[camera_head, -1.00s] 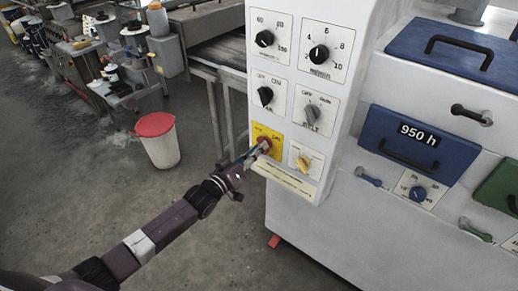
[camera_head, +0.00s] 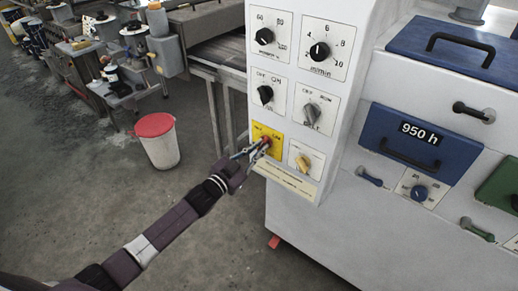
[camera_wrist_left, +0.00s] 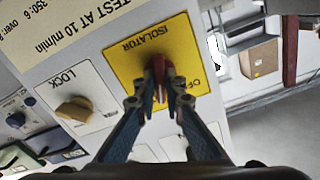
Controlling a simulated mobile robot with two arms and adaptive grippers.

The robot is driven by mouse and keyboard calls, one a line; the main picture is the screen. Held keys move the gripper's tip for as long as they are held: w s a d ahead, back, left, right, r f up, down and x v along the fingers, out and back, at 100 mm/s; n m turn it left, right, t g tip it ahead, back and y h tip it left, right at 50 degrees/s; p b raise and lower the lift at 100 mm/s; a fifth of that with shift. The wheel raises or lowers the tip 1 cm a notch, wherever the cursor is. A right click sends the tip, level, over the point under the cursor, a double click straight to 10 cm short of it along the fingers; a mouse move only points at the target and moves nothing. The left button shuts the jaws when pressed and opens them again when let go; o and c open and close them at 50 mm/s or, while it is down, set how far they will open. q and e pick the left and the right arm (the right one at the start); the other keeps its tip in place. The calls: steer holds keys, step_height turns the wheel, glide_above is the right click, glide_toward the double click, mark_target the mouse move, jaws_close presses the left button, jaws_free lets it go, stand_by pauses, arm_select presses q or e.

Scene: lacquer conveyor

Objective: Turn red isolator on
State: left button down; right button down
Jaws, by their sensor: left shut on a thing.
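The red isolator knob (camera_wrist_left: 158,72) sits on a yellow plate (camera_wrist_left: 125,62) marked ISOLATOR, at the bottom left of the white control panel. In the head view the yellow plate (camera_head: 259,135) is partly covered by my gripper. My left gripper (camera_head: 262,146) reaches it from the lower left. In the left wrist view my left gripper (camera_wrist_left: 160,100) has its two fingers on either side of the red knob, shut on it. My right gripper is not in view.
A yellow-tan LOCK knob (camera_head: 303,162) is just right of the isolator. Black and grey knobs, such as the grey one (camera_head: 312,114), are above. A white bin with a red lid (camera_head: 157,140) stands on the floor to the left.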

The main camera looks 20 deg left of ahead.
arm_select(q)
steer(key=m+b, duration=0.1)
steer(key=m, duration=0.6)
stand_by(1.3)
steer(key=c, duration=2)
jaws_free()
steer(key=shift+s, duration=0.1)
steer(key=shift+s+a+f, duration=0.1)
steer(key=shift+s, duration=0.2)
steer(key=v, duration=1.1)
steer(key=shift+s, duration=0.1)
